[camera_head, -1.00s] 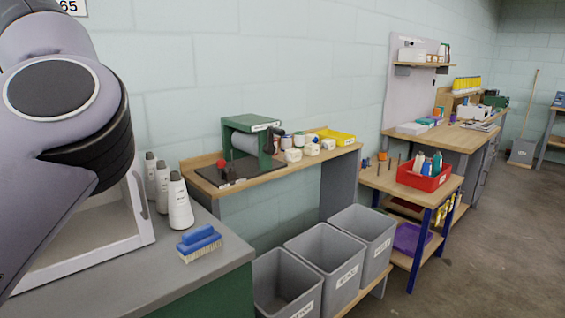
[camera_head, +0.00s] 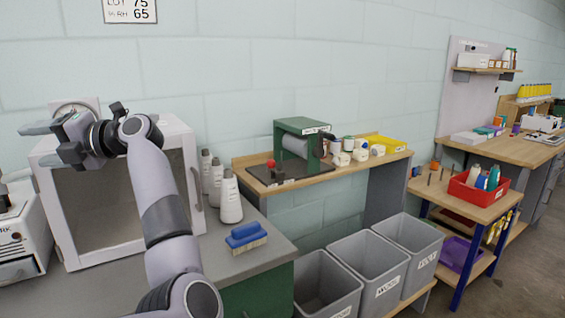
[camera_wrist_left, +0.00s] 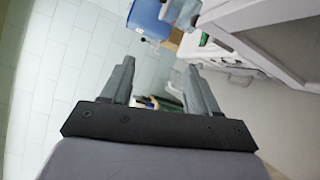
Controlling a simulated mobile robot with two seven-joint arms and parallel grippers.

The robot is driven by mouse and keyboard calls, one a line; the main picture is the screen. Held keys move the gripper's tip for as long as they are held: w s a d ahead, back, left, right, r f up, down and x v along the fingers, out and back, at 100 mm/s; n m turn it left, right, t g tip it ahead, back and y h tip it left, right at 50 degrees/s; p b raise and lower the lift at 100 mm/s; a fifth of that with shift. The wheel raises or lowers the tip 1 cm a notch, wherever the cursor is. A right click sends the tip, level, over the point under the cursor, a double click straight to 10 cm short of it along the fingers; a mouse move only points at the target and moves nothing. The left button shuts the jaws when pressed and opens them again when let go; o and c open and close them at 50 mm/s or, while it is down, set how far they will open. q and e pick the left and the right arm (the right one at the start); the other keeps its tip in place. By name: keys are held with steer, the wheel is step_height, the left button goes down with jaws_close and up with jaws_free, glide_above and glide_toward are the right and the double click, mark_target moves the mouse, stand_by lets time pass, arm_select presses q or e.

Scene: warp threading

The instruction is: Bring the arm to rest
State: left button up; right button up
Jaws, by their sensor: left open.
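My left arm rises from the bottom of the head view and bends at the elbow. Its gripper (camera_head: 32,144) points left, in front of the upper part of a white cabinet (camera_head: 185,160) with a dark window. The two fingers are apart with nothing between them. In the left wrist view the open fingers (camera_wrist_left: 159,64) also hold nothing, with pale wall tiles and blurred objects beyond. My right gripper is in neither view.
White bottles (camera_head: 230,198) and a blue brush (camera_head: 246,237) stand on the grey counter, right of my arm. A white machine (camera_head: 20,235) stands at far left. Grey bins (camera_head: 367,266) and a green device (camera_head: 303,138) on a wooden shelf are further right.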

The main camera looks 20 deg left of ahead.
arm_select(q)
steer(key=w+d+f+m+t+y+p, duration=0.1)
steer(key=w+d+m+t+y, duration=0.35)
steer(key=m+t, duration=0.35)
steer(key=w+d+f+m+t+y, duration=0.25)
steer(key=d+m+t+y, duration=0.25)
steer(key=m+t, duration=0.3)
steer(key=w+d+f+m+t+h+p, duration=0.1)
steer(key=w+d+f+m+t+h, duration=0.1)
steer(key=d+f+m+t+h, duration=0.7)
steer(key=w+d+f+m+t+h, duration=0.2)
steer(key=d+f+m+t+h, duration=0.25)
steer(key=f+m+h, duration=0.55)
steer(key=s+d+f+m+g+h, duration=0.6)
steer(key=d+f+m+h, duration=0.15)
steer(key=f, duration=0.45)
steer(key=s+d+f+m+g, duration=0.1)
steer(key=s+d+f+g, duration=0.2)
steer(key=s+f, duration=0.3)
steer(key=s+d+f+m+g+h+p, duration=0.1)
steer(key=s+d+f+m+g, duration=0.1)
steer(key=s+d+f+g, duration=0.2)
steer(key=s+f, duration=0.3)
steer(key=s, duration=0.3)
steer(key=shift+s+d, duration=0.15)
steer(key=shift+d, duration=0.25)
steer(key=c, duration=0.3)
steer(key=shift+a, duration=0.1)
